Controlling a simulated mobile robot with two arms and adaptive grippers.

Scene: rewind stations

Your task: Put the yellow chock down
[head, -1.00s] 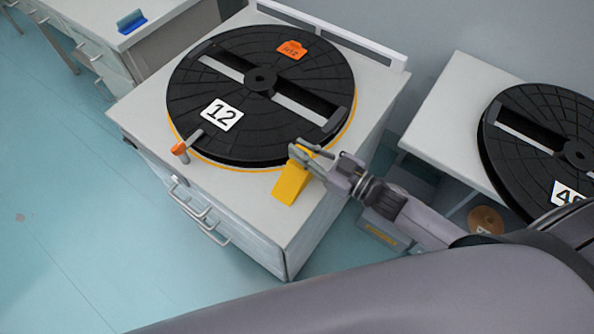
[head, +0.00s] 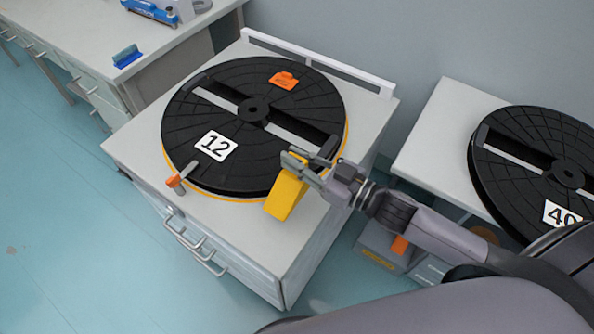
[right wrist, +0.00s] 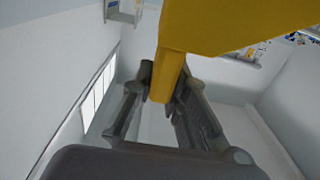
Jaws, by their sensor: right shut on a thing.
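The yellow chock (head: 285,198) is a wedge-shaped block held by my right gripper (head: 305,162), which is shut on it. In the head view it overlaps the front right edge of the black reel marked 12 (head: 253,112), over the grey cabinet top (head: 265,240). I cannot tell whether it touches the reel or the cabinet top. The right wrist view shows the chock (right wrist: 195,28) large and close, its lower end between the fingers of the right gripper (right wrist: 165,100). My left gripper is not in view.
An orange tag (head: 284,80) lies on the reel, and a grey lever with an orange end (head: 174,181) stands at its left rim. A second reel marked 40 (head: 530,180) lies on the table at right. The cabinet top's front right corner is bare.

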